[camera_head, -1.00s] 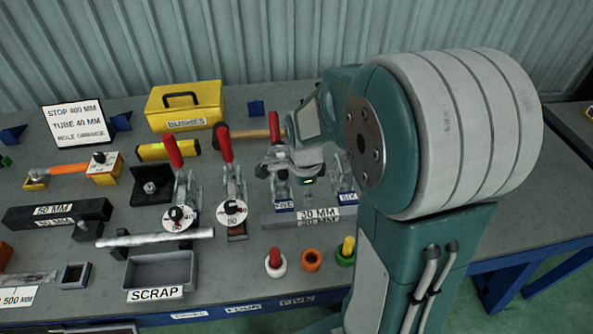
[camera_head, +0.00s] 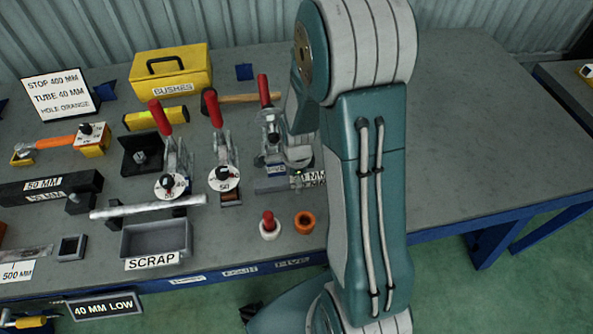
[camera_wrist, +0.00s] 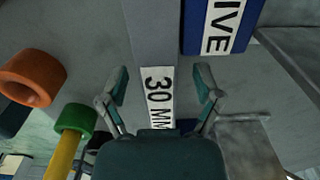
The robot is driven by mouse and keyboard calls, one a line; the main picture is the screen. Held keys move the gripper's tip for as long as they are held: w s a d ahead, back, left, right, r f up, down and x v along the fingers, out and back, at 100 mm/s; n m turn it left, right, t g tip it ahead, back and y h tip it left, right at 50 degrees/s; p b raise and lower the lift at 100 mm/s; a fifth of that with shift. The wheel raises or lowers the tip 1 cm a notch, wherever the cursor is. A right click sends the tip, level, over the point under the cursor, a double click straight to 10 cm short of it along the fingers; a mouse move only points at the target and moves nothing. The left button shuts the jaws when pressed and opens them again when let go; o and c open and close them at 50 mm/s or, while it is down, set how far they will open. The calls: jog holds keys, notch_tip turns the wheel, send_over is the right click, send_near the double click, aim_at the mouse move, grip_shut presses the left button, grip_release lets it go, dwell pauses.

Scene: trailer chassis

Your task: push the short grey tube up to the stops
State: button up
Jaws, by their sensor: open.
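A light grey tube (camera_head: 148,207) lies left to right across dark blocks, behind the scrap tray. Its right end is near the front of two toggle clamps with round dials. A grey bar (camera_wrist: 148,28) labelled 30 MM (camera_wrist: 159,92) lies under my gripper (camera_wrist: 161,75) in the wrist view. The open fingers show on either side of the label, with nothing held. I cannot tell their height above the bar. In the head view my gripper is over the clamp labelled five, partly hidden by my arm.
The scrap tray (camera_head: 157,247), a white ring with a red pin (camera_head: 269,226) and an orange ring (camera_head: 304,222) stand near the front edge. A green ring with a yellow pin (camera_wrist: 76,122) is near my gripper. Red clamp handles (camera_head: 264,90) rise behind. The bench's right side is clear.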

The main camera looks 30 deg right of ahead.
jog(key=shift+f, duration=0.1)
grip_shut()
dwell(0.6)
jog(key=shift+w, duration=0.2)
dwell(0.4)
jog(key=shift+c, duration=1.2)
grip_release()
jog(key=shift+d, duration=0.1)
jog(key=shift+o, duration=1.2)
jog(key=shift+d, duration=0.15)
